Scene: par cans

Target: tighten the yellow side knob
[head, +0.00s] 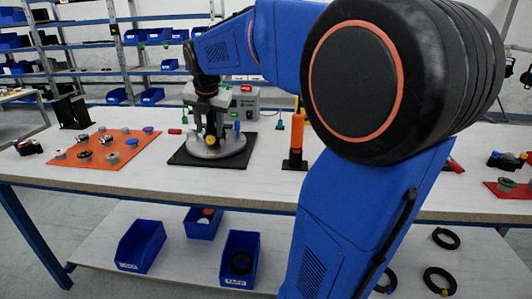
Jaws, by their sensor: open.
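A grey round-based fixture (232,148) stands on a black mat (245,160) on the white table, left of the picture's middle. A small yellow spot (211,140), which looks like the yellow side knob, shows low between my gripper's fingers. A blue knob (238,127) stands up at the fixture's right side. My gripper (210,127) points down over the fixture, its fingers open around its middle part. I cannot tell whether the fingers touch the knob. The gripper hides much of the fixture's upper part.
An orange mat (75,175) with several small knobs lies to the left. A grey box (246,102) with a red mark stands behind the fixture. An orange-and-black upright tool (297,140) stands to the right. My arm hides the table's right middle. Blue bins (140,245) sit on the lower shelf.

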